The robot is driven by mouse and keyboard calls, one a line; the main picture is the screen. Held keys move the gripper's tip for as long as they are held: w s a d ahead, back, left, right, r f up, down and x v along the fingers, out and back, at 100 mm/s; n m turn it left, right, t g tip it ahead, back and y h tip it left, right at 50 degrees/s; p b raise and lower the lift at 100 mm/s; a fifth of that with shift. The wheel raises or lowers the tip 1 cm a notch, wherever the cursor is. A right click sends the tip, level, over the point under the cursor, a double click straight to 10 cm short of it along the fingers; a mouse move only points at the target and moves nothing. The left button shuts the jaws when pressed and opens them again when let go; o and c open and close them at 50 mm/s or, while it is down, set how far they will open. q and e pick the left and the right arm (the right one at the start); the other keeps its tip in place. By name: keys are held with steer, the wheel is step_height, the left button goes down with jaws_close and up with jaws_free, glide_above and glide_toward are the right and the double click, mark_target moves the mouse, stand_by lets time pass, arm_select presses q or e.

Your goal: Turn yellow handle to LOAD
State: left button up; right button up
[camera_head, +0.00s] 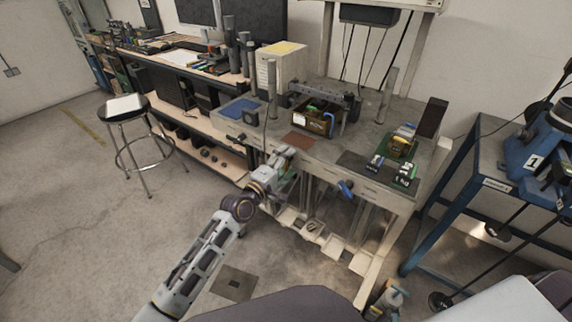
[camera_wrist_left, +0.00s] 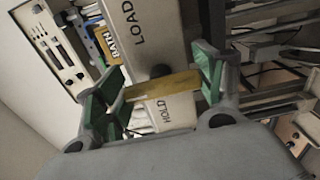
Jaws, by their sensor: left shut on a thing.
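In the head view, my left gripper (camera_head: 284,160) is at the workbench's front edge and hides the handle. My right gripper is not in view.
The workbench (camera_head: 335,150) carries a brown box (camera_head: 313,121) and small devices. A blue knob (camera_head: 345,187) sticks out of its front, right of my left gripper. A stool (camera_head: 124,106) stands at left, a blue stand (camera_head: 450,205) at right.

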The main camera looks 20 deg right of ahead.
arm_select(q)
steer(key=shift+f+m, duration=0.15)
steer(key=shift+m, duration=0.75)
steer(key=shift+m+b, duration=0.3)
steer(key=shift+m, duration=0.7)
steer(key=m, duration=0.3)
steer(key=shift+f, duration=0.1)
steer(key=shift+m, duration=1.1)
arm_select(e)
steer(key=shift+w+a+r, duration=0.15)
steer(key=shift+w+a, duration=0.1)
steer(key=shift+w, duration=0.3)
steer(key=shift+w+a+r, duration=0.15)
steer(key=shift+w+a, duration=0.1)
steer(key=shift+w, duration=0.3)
